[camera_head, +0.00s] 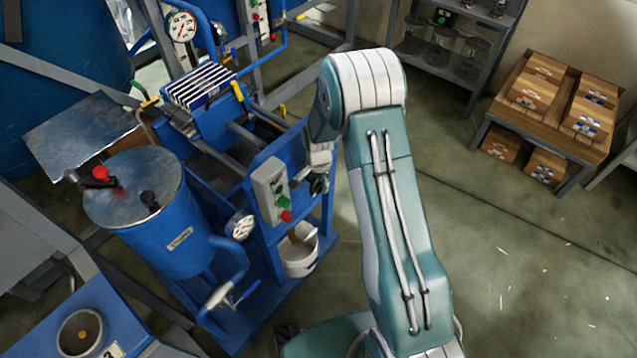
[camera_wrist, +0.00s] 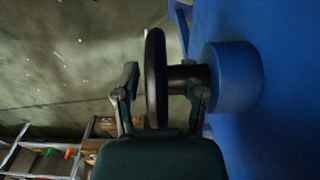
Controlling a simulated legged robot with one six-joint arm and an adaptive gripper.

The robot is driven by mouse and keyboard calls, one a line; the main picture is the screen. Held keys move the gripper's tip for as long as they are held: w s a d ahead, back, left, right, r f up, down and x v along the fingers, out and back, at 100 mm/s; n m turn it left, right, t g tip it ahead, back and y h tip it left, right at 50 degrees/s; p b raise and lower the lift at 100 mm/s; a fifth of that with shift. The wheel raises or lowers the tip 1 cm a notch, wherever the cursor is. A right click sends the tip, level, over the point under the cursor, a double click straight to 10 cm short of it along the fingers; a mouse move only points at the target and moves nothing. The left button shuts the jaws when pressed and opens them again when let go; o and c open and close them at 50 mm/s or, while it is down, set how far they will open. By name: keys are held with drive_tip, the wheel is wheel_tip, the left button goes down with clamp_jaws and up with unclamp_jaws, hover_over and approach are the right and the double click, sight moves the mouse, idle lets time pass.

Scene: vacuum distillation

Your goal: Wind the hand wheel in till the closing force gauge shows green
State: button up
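The hand wheel (camera_wrist: 155,80) is black and seen nearly edge-on in the wrist view, on a dark shaft in front of a round blue boss (camera_wrist: 233,77). My gripper (camera_wrist: 165,84) is open, with one finger on each side of the wheel's rim and gaps visible. In the head view my gripper (camera_head: 318,181) is at the end panel of the blue press frame, partly hidden by my arm; the wheel cannot be made out there. One dial gauge (camera_head: 181,27) is at the top left, another (camera_head: 240,225) beside the blue tank. Neither shows a clear green reading; which is the closing force gauge is unclear.
A grey control box (camera_head: 270,190) with green and red buttons is close left of my gripper. A white bucket (camera_head: 299,252) stands below. Striped plates (camera_head: 199,86) sit in the press. A wooden table with boxes (camera_head: 545,110) is at right. The floor between is open.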

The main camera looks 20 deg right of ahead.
clamp_jaws()
drive_tip(key=shift+d, duration=0.1)
drive_tip(key=shift+g+y, duration=0.5)
drive_tip(key=shift+y, duration=0.1)
drive_tip(key=shift+o, duration=0.6)
unclamp_jaws()
drive_tip(key=shift+w, duration=0.1)
drive_tip(key=shift+r, duration=0.15)
